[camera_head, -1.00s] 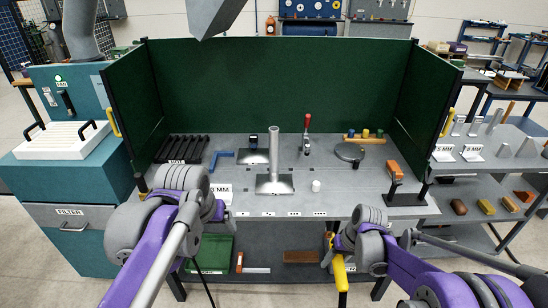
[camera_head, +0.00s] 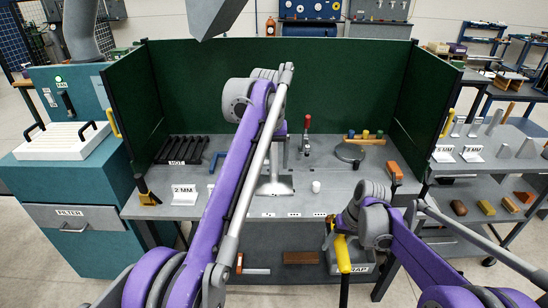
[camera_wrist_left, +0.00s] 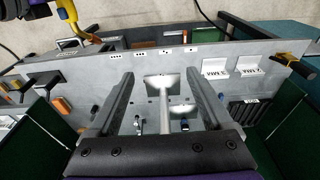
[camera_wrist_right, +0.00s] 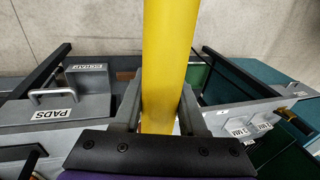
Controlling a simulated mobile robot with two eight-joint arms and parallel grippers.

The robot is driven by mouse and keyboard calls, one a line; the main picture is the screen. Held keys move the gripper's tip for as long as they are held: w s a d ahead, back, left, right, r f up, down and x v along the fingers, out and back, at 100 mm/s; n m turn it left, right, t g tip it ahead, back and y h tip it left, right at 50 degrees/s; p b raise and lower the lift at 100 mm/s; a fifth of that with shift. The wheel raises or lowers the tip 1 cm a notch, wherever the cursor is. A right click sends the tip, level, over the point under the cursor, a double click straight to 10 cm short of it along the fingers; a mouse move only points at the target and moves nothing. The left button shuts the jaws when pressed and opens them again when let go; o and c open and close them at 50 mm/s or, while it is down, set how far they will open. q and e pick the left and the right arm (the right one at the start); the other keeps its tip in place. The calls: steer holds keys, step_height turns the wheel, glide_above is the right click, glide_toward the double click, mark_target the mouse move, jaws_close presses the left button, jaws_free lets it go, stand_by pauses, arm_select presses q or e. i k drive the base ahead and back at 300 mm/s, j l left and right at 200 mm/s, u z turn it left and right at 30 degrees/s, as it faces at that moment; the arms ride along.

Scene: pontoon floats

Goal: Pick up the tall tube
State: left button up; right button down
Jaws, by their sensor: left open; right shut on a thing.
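The tall tube (camera_head: 274,164) is a grey metal cylinder upright on a flat metal base plate (camera_head: 283,189) on the workbench. My left forearm hides part of it in the head view. In the left wrist view the tube (camera_wrist_left: 168,112) appears between the fingers of my left gripper (camera_wrist_left: 160,74), which is open and not touching it visibly. I cannot tell the gap in depth. My right gripper (camera_wrist_right: 160,100) is shut on a yellow cylinder (camera_wrist_right: 168,60), which hangs upright in front of the bench in the head view (camera_head: 343,256).
A green screen (camera_head: 340,90) encloses the bench's back and sides. A 2 MM sign (camera_head: 184,195) stands left.

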mark_target(274, 150)
steer(key=i, duration=1)
